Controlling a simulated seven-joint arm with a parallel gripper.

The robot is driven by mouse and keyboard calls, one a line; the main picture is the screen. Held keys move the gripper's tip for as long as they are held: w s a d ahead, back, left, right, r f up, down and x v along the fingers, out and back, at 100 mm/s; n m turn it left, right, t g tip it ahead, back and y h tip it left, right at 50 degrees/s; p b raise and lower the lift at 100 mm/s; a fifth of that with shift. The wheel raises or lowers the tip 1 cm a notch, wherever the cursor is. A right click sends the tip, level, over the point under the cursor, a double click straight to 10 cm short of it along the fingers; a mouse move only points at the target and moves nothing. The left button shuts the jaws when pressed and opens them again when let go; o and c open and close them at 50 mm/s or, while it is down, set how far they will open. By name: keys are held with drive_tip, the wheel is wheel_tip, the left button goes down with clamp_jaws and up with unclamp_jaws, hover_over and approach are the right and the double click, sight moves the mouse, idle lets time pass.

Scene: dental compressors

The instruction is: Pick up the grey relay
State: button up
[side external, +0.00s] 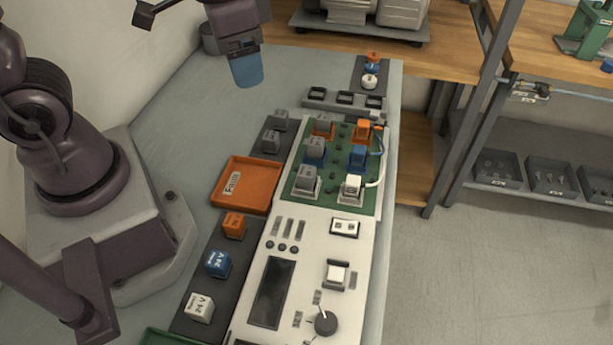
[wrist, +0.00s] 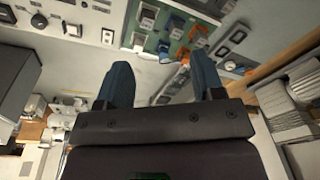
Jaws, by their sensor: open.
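Several grey relays show in the side external view. One grey relay (side external: 270,140) sits on a dark strip left of the green circuit board, with a smaller grey block (side external: 281,118) behind it. My gripper (side external: 246,72) hangs high above the bench, behind and left of the board, apart from all relays. Its blue fingers (wrist: 163,82) are spread and empty in the wrist view.
An orange tray (side external: 246,185) lies left of the board. Orange, blue (side external: 217,263) and white relays stand on a dark strip (side external: 190,295) in front of it. A white panel (side external: 310,265) with a knob adjoins the board. The back-left bench top (side external: 190,105) is clear.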

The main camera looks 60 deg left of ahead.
sight(308, 171)
drive_tip(key=w+d+f+m, duration=0.1)
drive_tip(key=w+f+m, duration=0.1)
drive_tip(key=f, duration=0.4)
drive_tip(key=w+d+f+m+g, duration=0.1)
drive_tip(key=w+d+f+m, duration=0.1)
drive_tip(key=f, duration=0.4)
drive_tip(key=w+d+f+m, duration=0.1)
drive_tip(key=w+f+m, duration=0.1)
drive_tip(key=f, duration=0.4)
drive_tip(key=shift+w+d+m, duration=0.3)
drive_tip(key=shift+w, duration=0.55)
drive_tip(key=f, duration=0.5)
drive_tip(key=shift+s+d, duration=0.1)
drive_tip(key=shift+d, duration=0.1)
drive_tip(key=c, duration=1)
